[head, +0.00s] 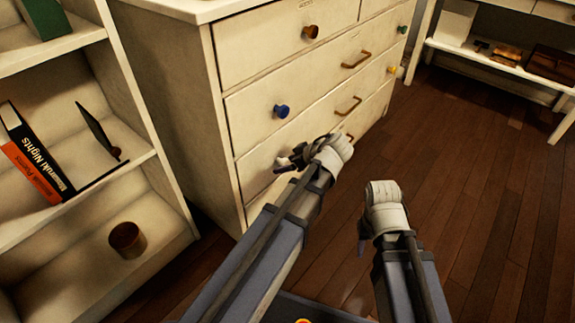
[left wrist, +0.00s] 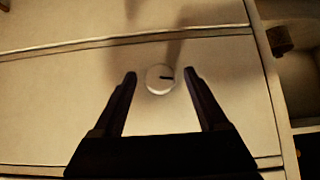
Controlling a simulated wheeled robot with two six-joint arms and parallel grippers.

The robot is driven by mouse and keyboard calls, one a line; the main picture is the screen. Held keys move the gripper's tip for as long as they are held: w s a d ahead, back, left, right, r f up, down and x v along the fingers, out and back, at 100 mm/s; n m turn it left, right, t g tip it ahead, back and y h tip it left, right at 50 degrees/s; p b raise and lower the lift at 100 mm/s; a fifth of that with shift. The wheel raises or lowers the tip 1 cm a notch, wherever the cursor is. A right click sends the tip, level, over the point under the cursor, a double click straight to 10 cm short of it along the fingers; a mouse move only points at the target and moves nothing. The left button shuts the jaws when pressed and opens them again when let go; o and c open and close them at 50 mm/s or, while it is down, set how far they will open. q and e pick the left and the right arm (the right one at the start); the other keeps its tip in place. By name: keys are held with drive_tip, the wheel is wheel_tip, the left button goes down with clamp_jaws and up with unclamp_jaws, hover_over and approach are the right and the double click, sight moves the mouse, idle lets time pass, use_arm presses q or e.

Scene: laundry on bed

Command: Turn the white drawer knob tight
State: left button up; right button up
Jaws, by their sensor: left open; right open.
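The white drawer knob (left wrist: 160,79) shows in the left wrist view as a round white disc with a short dark mark pointing right. It sits on a cream drawer front (left wrist: 60,95). My left gripper (left wrist: 159,75) is open, with one dark finger to each side of the knob and a gap visible on both sides. My right gripper (head: 362,238) is open over the floor, to the right, apart from the dresser.
Other dresser knobs are blue (head: 281,111), brown (head: 311,31), yellow (head: 396,71) and green (head: 402,29). Bronze pull handles (head: 348,106) stick out. A bookshelf (head: 150,165) stands close on the left. The wooden floor (head: 480,150) at right is clear.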

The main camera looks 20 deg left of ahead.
use_arm(q)
clamp_jaws()
idle(0.5)
drive_tip(key=shift+w, duration=0.1)
drive_tip(key=m+g+b, duration=0.1)
drive_tip(key=m+g+y+b, duration=0.1)
drive_tip(key=g, duration=0.1)
drive_tip(key=g+y+b, duration=0.1)
drive_tip(key=shift+w+d+f+m+g, duration=0.15)
drive_tip(key=shift+w+m+g, duration=0.15)
drive_tip(key=shift+m, duration=0.1)
drive_tip(key=shift+s, duration=0.1)
idle(0.4)
